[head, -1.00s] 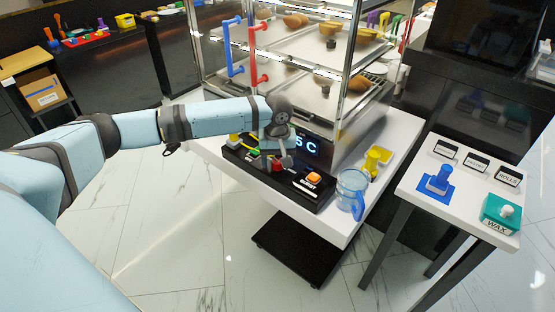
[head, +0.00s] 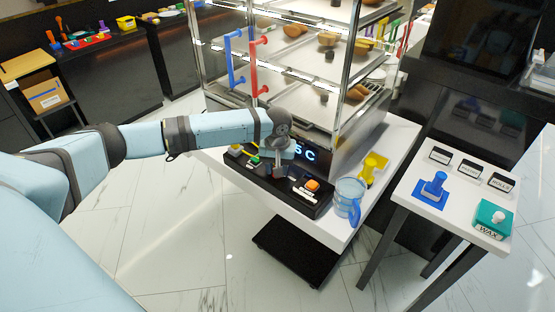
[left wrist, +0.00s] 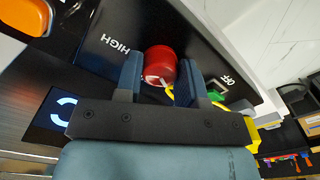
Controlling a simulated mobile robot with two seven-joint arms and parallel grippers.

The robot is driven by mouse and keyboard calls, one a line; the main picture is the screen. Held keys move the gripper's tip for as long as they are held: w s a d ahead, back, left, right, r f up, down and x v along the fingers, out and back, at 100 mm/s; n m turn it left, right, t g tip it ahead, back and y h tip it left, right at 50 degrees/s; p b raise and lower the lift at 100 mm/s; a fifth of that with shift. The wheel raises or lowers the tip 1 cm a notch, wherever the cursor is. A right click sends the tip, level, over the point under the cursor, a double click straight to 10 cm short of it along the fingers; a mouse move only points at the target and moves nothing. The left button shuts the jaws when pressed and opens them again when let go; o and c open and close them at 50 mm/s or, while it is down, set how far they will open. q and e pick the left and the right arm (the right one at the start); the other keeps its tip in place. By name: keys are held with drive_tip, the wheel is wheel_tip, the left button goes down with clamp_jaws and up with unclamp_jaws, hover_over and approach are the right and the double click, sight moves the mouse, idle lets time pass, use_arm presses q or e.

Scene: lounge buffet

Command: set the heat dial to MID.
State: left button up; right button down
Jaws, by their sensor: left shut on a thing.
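The heat dial is a red round knob (left wrist: 160,62) with a white pointer line, on a black control panel (head: 306,200). In the left wrist view it sits between the two fingers of my left gripper (left wrist: 161,80), which is shut on it. HIGH and OFF labels lie on opposite sides of the knob. The MID label is not visible, and I cannot tell exactly which mark the pointer meets. In the head view my left gripper (head: 278,172) reaches down to the panel and mostly hides the dial. My right gripper is not in view.
An orange button (head: 312,184) is right of the dial; green and yellow controls (head: 254,161) are left. A lit display (head: 307,153) is partly hidden behind my wrist. A glass cabinet (head: 300,75) rises behind. A blue clear jug (head: 349,195) stands at the counter's right end.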

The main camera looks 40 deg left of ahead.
use_arm(q)
drive_tip(key=m+p, duration=0.7)
drive_tip(key=p, duration=0.1)
drive_tip(key=shift+r+p, duration=0.2)
drive_tip(key=shift+p, duration=0.1)
drive_tip(key=shift+m+p, duration=0.35)
drive_tip(key=shift+m, duration=0.25)
drive_tip(key=shift+m+p, duration=0.45)
drive_tip(key=shift+m, duration=0.35)
drive_tip(key=shift+f+m+p, duration=0.1)
drive_tip(key=shift+m+p, duration=0.35)
drive_tip(key=shift+m, duration=0.85)
drive_tip(key=shift+f, duration=0.1)
drive_tip(key=o, duration=0.9)
